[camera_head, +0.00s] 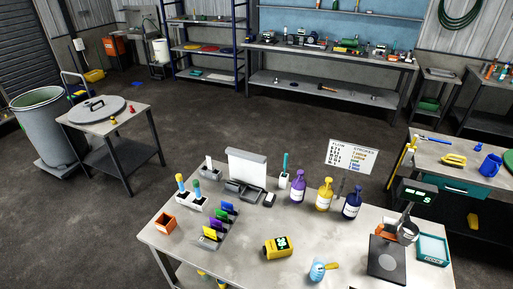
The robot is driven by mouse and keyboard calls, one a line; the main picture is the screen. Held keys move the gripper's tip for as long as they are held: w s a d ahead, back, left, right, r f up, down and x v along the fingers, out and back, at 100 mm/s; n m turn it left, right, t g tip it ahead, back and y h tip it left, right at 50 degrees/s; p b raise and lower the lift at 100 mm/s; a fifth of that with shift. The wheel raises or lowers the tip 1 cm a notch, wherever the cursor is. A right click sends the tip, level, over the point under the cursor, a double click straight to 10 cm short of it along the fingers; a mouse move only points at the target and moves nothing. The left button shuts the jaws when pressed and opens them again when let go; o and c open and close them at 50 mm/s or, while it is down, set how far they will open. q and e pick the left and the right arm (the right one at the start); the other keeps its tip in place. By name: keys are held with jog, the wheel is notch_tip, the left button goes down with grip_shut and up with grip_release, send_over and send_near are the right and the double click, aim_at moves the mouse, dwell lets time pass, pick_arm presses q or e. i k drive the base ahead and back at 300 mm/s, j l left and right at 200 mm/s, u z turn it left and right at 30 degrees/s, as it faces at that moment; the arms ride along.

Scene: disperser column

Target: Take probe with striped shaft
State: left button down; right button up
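A white holder (193,202) at the left of the near table holds two upright probe-like sticks. One stick (181,183) has a yellow top, the other (197,187) a green and blue top. Another white holder (284,181) farther back holds a teal stick (285,163). A small white block (209,170) with a thin upright part stands behind the first holder. At this size I cannot tell which shaft is striped. Neither of my grippers shows in the head view.
The near table (236,262) also bears purple (298,187), yellow (324,196) and blue (351,203) bottles, a yellow meter (277,247), an orange box (165,223), a scale (386,260) and a teal tray (433,249). Its front middle is mostly bare.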

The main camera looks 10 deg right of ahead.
aim_at(332, 265)
jog(key=l+z, duration=0.1)
jog(key=z, duration=0.75)
jog(key=l+z, duration=0.15)
jog(key=z, duration=0.25)
